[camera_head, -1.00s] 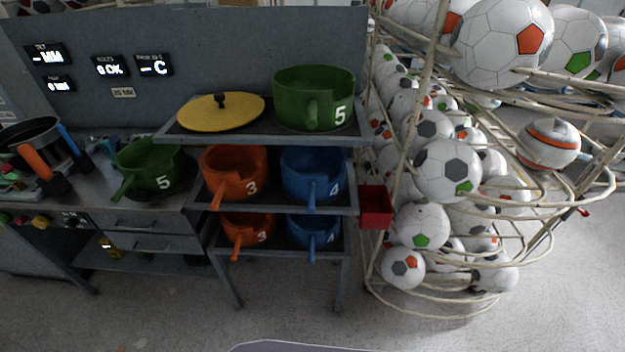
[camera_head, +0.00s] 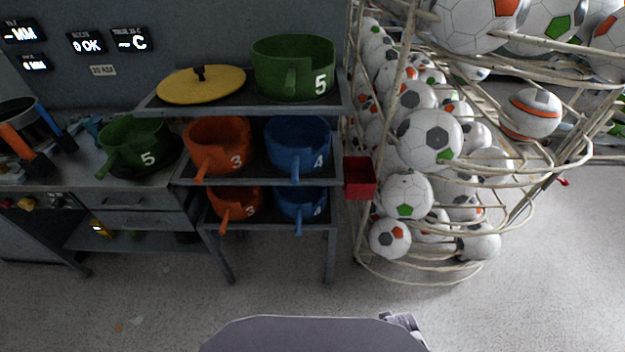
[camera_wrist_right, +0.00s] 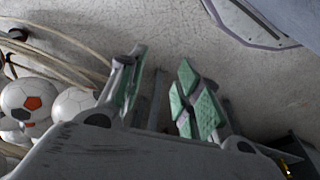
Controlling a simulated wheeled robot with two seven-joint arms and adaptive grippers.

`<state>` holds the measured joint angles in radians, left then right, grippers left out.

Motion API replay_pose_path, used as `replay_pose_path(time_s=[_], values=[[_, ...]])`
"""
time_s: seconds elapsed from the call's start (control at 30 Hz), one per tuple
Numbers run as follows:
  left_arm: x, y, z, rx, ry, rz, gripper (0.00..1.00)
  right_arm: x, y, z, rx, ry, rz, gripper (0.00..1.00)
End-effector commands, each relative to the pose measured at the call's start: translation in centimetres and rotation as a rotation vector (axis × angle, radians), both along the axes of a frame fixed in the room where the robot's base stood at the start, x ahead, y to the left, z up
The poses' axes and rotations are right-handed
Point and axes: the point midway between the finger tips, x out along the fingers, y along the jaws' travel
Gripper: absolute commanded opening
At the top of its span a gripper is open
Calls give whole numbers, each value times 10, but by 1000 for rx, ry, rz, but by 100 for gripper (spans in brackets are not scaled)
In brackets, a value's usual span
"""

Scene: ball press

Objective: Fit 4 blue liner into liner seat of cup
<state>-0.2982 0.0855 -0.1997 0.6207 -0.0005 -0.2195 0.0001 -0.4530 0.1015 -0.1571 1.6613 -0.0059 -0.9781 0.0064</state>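A blue pot-like liner marked 4 (camera_head: 297,146) sits on the middle shelf of the rack, its handle toward me. A second, smaller-looking blue one marked 4 (camera_head: 301,203) sits on the shelf below, partly hidden by the shelf above. I cannot tell a cup with a liner seat for certain; a dark round vessel (camera_head: 18,112) stands on the bench at the far left, cut by the picture edge. My right gripper (camera_wrist_right: 165,80) is open and empty in the right wrist view, with green finger pads, above bare floor. My left gripper is not in view.
Orange pots marked 3 (camera_head: 217,146) stand left of the blue ones. A green pot (camera_head: 292,70) and yellow lid (camera_head: 201,84) are on the top shelf, another green pot (camera_head: 135,147) on the bench (camera_head: 60,180). A red box (camera_head: 360,178) and wire ball cage (camera_head: 430,275) flank the rack.

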Motion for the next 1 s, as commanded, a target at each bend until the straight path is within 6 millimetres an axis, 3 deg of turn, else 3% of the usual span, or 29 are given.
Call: replay_pose_path(time_s=[0.3,0.67,0.8,1.0], values=[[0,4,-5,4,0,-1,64,37,3,81,-7,-66,-20,34],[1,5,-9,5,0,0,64,79,6,157,-27,-183,-77,34],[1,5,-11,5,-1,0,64,107,7,191,-38,-273,-123,34],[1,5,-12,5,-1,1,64,144,11,224,-47,-393,-180,34]])
